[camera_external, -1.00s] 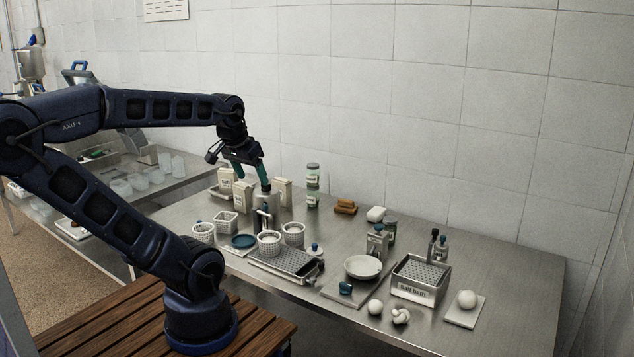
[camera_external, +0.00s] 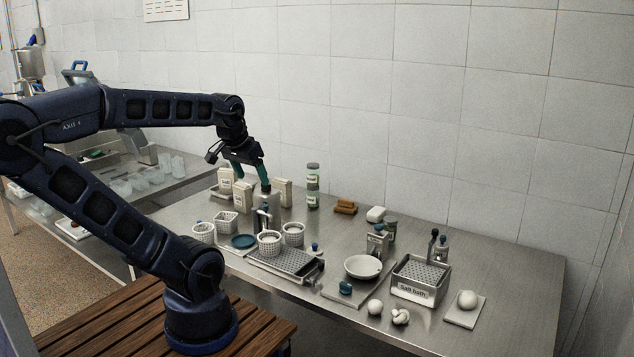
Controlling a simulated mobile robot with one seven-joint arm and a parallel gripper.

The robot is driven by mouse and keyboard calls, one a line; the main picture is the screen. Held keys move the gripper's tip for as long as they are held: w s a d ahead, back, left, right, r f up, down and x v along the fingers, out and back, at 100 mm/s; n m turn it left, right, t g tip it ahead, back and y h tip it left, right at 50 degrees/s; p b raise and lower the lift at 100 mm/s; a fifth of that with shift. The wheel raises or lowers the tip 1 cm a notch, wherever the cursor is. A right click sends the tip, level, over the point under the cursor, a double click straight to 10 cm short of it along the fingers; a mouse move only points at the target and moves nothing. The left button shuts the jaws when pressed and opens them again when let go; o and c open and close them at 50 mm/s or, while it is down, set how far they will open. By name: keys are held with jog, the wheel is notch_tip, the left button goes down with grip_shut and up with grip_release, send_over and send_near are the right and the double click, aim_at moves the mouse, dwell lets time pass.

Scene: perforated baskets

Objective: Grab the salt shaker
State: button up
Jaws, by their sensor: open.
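My gripper (camera_external: 251,177) points down at the back left of the steel table, its two teal fingers apart with nothing seen between them. One fingertip is close to the top of a grey metal container (camera_external: 266,207); I cannot tell whether they touch. Pale labelled cartons (camera_external: 243,196) stand around and behind the fingers. No salt shaker can be picked out for certain. Small shaker-like containers include two stacked green-lidded jars (camera_external: 312,186) to the right of the gripper and a metal labelled container (camera_external: 376,242) near the table's middle. Their labels are too small to read.
White perforated baskets (camera_external: 293,234), a blue dish (camera_external: 243,241) and a perforated tray (camera_external: 285,263) are in front of the gripper. A salt bath (camera_external: 420,279) and a white bowl (camera_external: 363,267) stand further right. The tiled wall (camera_external: 420,120) is behind; the table's back right is clear.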

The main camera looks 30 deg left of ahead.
jog(key=w+d+r+m, duration=0.1)
jog(key=w+d+m, duration=0.3)
jog(key=w, duration=0.9)
jog(key=m+g+h, duration=0.2)
jog(key=m+h, duration=0.2)
jog(key=m, duration=0.4)
send_over(442, 247)
jog(key=a, duration=0.5)
notch_tip(442, 247, down, 24)
jog(key=x, duration=0.5)
jog(key=shift+d+f, duration=0.1)
jog(key=shift+d, duration=0.2)
jog(key=shift+d+x, duration=0.2)
jog(key=shift+x, duration=2.45)
jog(key=shift+s, duration=0.15)
jog(key=c, duration=1.1)
